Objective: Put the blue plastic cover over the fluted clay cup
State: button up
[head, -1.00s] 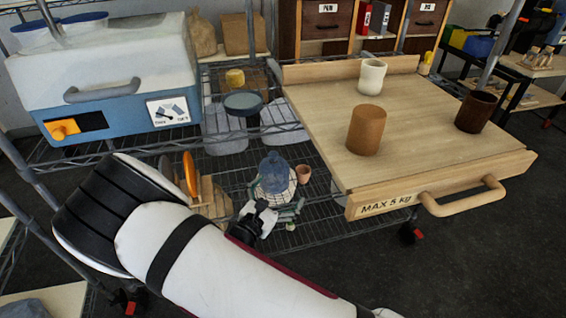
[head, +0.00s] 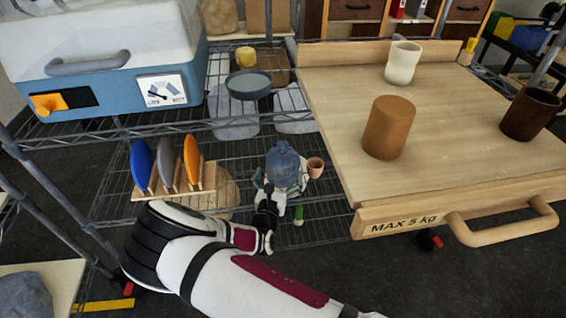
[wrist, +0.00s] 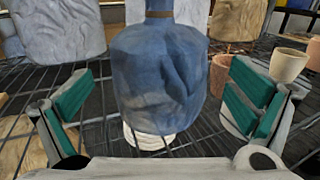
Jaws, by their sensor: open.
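A blue, translucent, bell-shaped plastic cover with a narrow neck (head: 283,166) stands upright on the lower wire shelf. It also fills the middle of the wrist view (wrist: 160,75). A pale ribbed round piece (wrist: 148,138) shows under its lower edge; I cannot tell whether this is the fluted clay cup. My gripper (wrist: 160,105) is open, with one green-padded finger on each side of the cover and visible gaps. Just behind the cover on the right is a partly hidden terracotta piece (wrist: 220,75).
A wooden rack on the lower shelf holds blue (head: 141,165), grey (head: 165,160) and orange discs (head: 191,158).

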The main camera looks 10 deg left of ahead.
aim_at(282, 161)
jog(key=shift+w+d+r+b, duration=0.15)
jog(key=shift+w+b, duration=0.25)
jog(key=shift+w, duration=1)
jog(key=shift+w+r+b, duration=0.1)
jog(key=shift+w+b, duration=0.3)
jog(key=shift+w, duration=0.95)
jog(key=c, duration=1)
